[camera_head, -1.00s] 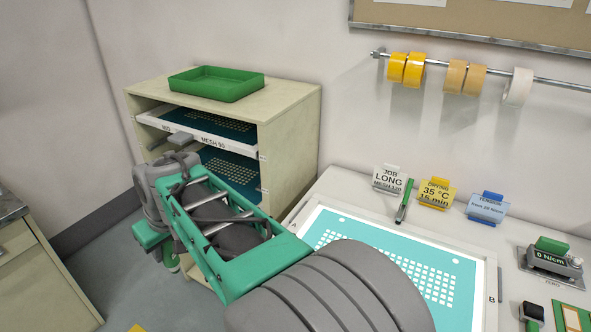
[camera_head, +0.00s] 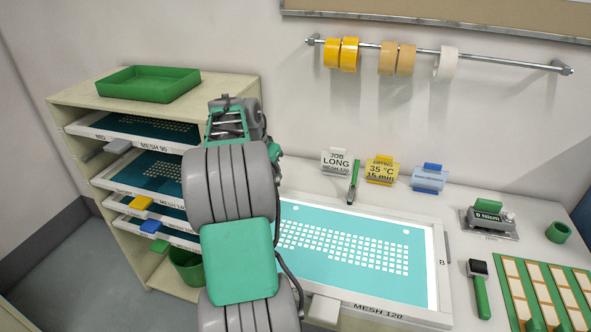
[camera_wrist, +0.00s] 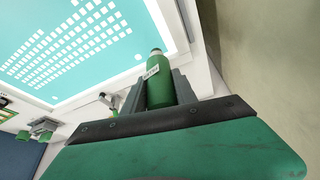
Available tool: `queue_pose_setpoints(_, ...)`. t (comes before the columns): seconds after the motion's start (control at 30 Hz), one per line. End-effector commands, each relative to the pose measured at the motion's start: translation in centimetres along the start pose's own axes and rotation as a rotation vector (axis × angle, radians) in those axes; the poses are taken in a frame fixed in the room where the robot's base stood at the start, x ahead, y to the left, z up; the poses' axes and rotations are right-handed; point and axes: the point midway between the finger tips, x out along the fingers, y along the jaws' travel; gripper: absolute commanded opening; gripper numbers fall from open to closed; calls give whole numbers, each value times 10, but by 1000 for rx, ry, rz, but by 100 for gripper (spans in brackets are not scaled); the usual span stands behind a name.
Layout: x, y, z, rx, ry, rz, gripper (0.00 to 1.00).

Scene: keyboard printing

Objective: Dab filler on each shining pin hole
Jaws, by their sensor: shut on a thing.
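The MESH 120 screen (camera_head: 420,275) lies on the bench, with a teal face and a block of bright white cells. Small separate bright spots (camera_head: 406,231) show near its edge; in the wrist view one bright spot (camera_wrist: 138,57) is near the bottle. My gripper (camera_wrist: 156,82) is shut on a green bottle (camera_wrist: 160,92) with a small white label. The bottle appears close to the screen's edge, but I cannot tell its height above it. In the head view my arm hides the gripper and the bottle.
A rack with mesh screens and a green tray (camera_head: 152,83) stands at the left. Behind the screen are a dark green pen-like tool (camera_head: 353,182) and cards. A tension meter (camera_head: 488,220), a green-handled tool (camera_head: 480,290) and a gridded green board (camera_head: 545,290) lie right.

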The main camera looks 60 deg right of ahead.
Motion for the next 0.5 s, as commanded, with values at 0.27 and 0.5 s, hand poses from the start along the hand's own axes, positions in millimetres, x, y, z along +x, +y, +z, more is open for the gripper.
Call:
queue_pose_setpoints(0.27, 31, 57, -45, 242, 12, 91, 0)
queue_pose_setpoints(0.5, 52, 58, -37, 246, 11, 94, 0)
